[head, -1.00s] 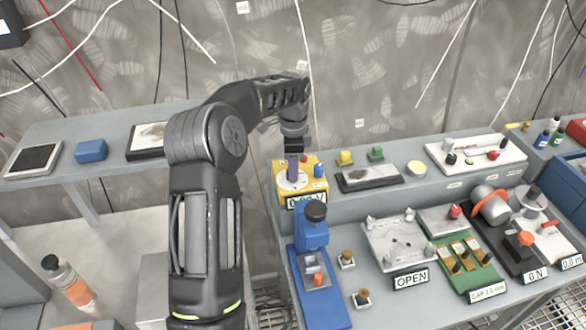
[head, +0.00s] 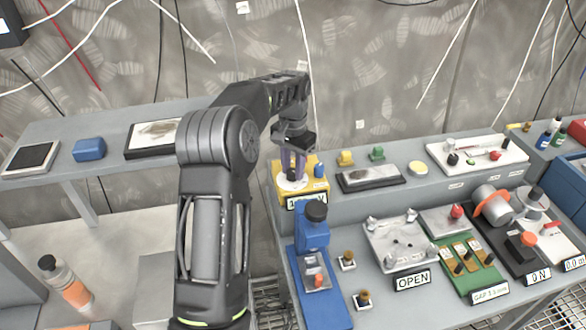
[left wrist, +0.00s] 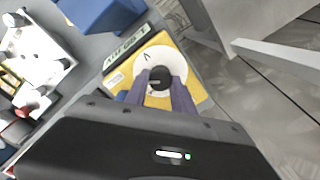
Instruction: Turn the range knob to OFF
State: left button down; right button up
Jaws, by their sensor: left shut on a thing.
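The range knob (left wrist: 158,80) is black and sits on a round white dial on the yellow meter (left wrist: 118,82). In the head view the meter (head: 317,187) stands at the left end of the raised shelf, with a display on its front. My left gripper (left wrist: 160,88) reaches down over the dial, its two purple fingers on either side of the knob and shut on it. In the head view the left gripper (head: 292,163) hides part of the dial. The dial markings are too small to read. My right gripper is not in view.
A blue device (head: 312,235) with a black top stands in front of the meter. A grey block on a black base (head: 370,178) and yellow and green pieces lie to its right. A plate with an OPEN sign (head: 400,245) is further right. A blue box (head: 90,150) sits on the left shelf.

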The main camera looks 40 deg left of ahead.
pick_arm(q)
jog(key=n, duration=0.6)
jog(key=shift+r+n, duration=0.1)
jog(key=shift+n, duration=0.2)
jog(key=n, duration=0.6)
jog(key=shift+a, duration=0.1)
jog(key=n, duration=0.6)
jog(key=shift+s+n+p, duration=0.1)
jog(key=shift+n+p, duration=0.2)
jog(key=shift+p, duration=0.1)
jog(key=n, duration=0.5)
jog(key=shift+n+p, duration=0.35)
jog(key=shift+n, duration=0.05)
jog(key=c, duration=1.1)
grip_release()
jog(key=shift+s, duration=0.1)
jog(key=shift+o, duration=0.2)
